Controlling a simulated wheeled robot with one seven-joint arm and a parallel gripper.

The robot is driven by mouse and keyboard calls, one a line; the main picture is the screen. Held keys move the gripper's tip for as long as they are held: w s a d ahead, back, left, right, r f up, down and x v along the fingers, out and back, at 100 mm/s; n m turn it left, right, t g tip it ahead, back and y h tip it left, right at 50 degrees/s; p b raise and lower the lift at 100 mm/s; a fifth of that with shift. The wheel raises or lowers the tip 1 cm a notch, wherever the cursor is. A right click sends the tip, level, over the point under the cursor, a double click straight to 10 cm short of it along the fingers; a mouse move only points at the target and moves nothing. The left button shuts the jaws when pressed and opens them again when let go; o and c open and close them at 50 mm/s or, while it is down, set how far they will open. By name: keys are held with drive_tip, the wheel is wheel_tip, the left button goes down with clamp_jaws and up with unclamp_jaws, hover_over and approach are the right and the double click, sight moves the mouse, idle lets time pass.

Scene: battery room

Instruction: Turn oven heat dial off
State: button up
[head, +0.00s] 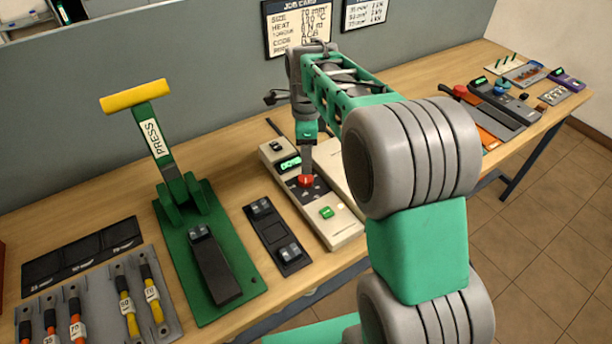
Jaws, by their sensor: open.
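A cream-coloured unit (346,232) with a green-lit display (289,163) stands on the workbench near its front edge; it looks like the oven. A red dial (306,181) sits on a dark panel in its middle, and a green button (326,212) is nearer the front. My gripper (307,172) points straight down with its fingertips at the red dial. The fingers are seen edge-on, so the gap between them is hidden. I cannot tell whether they touch the dial. The display digits and dial marks are too small to read surely.
A green press (213,237) with a yellow handle stands to the left, with a dark two-block fixture (277,238) between it and the unit. A tool rack (95,306) is at the front left. More devices (500,105) lie at the far right. A grey partition (120,80) backs the bench.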

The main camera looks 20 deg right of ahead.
sight(305, 178)
drive_tip(key=shift+w+f+m, duration=0.3)
drive_tip(key=shift+f+m, duration=0.1)
wheel_tip(305, 178, down, 7)
drive_tip(key=shift+f+p, duration=0.15)
drive_tip(key=shift+p, duration=0.45)
clamp_jaws()
